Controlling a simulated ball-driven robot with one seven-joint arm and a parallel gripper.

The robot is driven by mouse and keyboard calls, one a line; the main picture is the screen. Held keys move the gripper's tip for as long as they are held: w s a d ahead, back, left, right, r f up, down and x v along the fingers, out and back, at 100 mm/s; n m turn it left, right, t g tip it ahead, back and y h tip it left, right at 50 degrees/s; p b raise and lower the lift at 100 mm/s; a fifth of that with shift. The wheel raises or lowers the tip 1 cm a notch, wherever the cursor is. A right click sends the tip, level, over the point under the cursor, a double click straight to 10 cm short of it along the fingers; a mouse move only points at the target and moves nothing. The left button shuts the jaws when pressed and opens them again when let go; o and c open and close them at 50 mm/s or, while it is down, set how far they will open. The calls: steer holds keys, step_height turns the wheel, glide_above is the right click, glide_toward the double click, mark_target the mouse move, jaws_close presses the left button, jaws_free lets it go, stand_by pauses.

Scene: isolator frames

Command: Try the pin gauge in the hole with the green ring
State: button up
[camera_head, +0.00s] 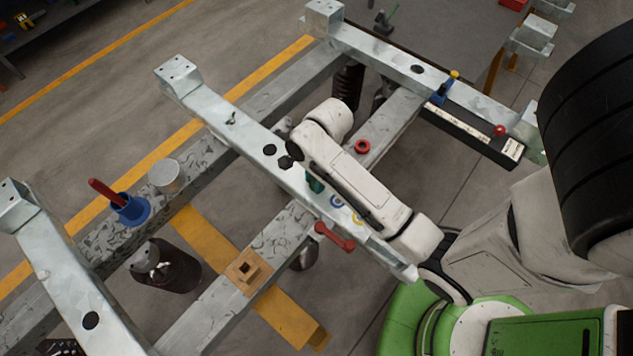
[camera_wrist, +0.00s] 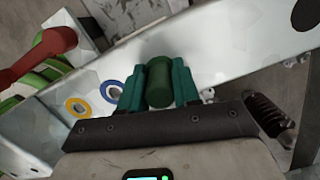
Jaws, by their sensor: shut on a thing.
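My gripper (camera_wrist: 158,88) is shut on a green cylinder (camera_wrist: 159,72), which looks like the handle of the pin gauge. Its teal fingers stand on both sides of it. In the head view my gripper (camera_head: 315,183) is over the middle grey steel beam, partly hidden by my arm. The lower end of the gauge is hidden, so I cannot tell whether it is in a hole. No green ring shows in either view. A blue ring (camera_head: 337,201) and a yellow ring (camera_head: 358,219) lie beside the gripper on that beam; in the wrist view the blue ring (camera_wrist: 112,90) is left of the fingers.
A red-handled tool (camera_head: 335,238) lies at the beam's near edge. Bare dark holes (camera_head: 269,150) are farther along the beam.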

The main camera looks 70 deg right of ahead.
steer(key=shift+r+p, duration=2.65)
steer(key=shift+p, duration=0.5)
steer(key=shift+r, duration=1.1)
